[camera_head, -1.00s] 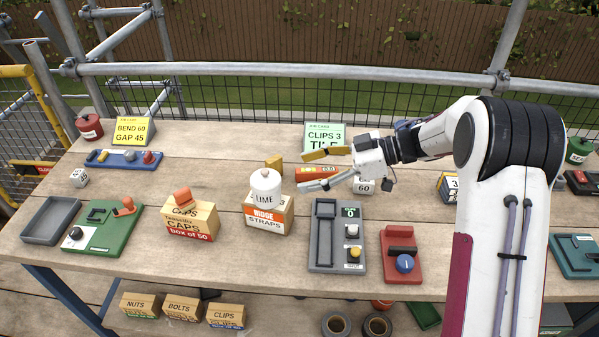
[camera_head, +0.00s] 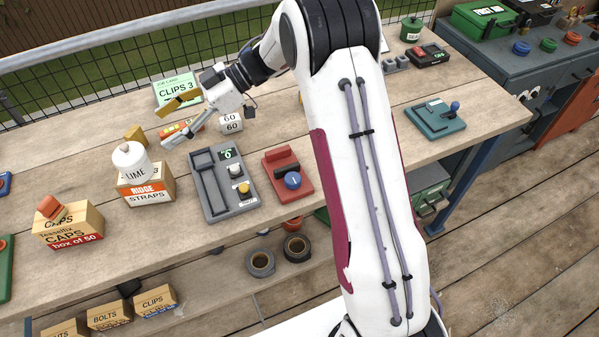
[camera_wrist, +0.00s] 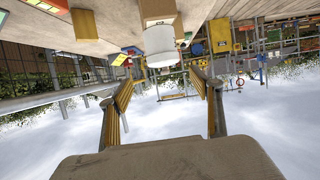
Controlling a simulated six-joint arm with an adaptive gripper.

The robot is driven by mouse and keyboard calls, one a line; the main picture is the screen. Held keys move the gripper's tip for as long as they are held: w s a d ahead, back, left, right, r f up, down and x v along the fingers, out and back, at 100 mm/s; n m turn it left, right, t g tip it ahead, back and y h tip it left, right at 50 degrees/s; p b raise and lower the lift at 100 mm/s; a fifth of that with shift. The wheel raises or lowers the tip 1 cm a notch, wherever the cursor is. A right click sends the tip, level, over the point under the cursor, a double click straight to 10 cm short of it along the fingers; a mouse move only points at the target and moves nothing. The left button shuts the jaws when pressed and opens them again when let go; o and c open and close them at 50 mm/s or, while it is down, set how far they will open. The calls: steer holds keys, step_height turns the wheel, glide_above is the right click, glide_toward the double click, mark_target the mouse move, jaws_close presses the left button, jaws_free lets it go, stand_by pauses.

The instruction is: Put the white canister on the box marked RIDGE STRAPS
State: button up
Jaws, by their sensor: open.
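The white canister marked LIME (camera_head: 133,165) stands upright on top of the box marked RIDGE STRAPS (camera_head: 147,190). My gripper (camera_head: 170,122) is open and empty, to the right of the canister and apart from it. In the wrist view, which is upside down, the canister (camera_wrist: 160,45) hangs against the box (camera_wrist: 157,10) beyond the open fingers (camera_wrist: 168,92). Nothing is between the fingers.
A CAPS box (camera_head: 70,228) with an orange item on top stands left. A grey tray device (camera_head: 224,183) and a red device with a blue knob (camera_head: 288,176) lie right. A CLIPS 3 card (camera_head: 178,90) and a number block (camera_head: 231,123) stand behind.

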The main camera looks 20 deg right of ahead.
steer(key=w+d+r+m+t+h, duration=0.25)
steer(key=w+r+t, duration=0.2)
steer(key=r, duration=0.35)
steer(key=w+d+r+m+t+h, duration=0.2)
steer(key=w+d+r+t, duration=0.15)
steer(key=r+t, duration=0.35)
steer(key=s+d+r+m+t+h, duration=0.2)
steer(key=s+d+r+m+h, duration=0.3)
steer(key=d+r+m+h, duration=0.45)
steer(key=s+d+f+m+g+h, duration=0.1)
steer(key=s+d+f+g, duration=0.2)
steer(key=s, duration=0.5)
steer(key=s+d+f+m+h, duration=0.1)
steer(key=s+d+f, duration=0.2)
steer(key=s+d, duration=0.4)
steer(key=s+a+f+g+y, duration=0.1)
steer(key=s+a+f, duration=0.1)
steer(key=s, duration=0.5)
steer(key=s+a+f+m+g, duration=0.1)
steer(key=s+a+f+g, duration=0.1)
steer(key=s+f, duration=0.2)
steer(key=s+a+f+g+y, duration=0.1)
steer(key=s+f, duration=0.3)
steer(key=s, duration=0.7)
steer(key=shift+a+m+g+y, duration=0.3)
steer(key=shift+a+m+g, duration=0.1)
steer(key=shift+a+g, duration=0.35)
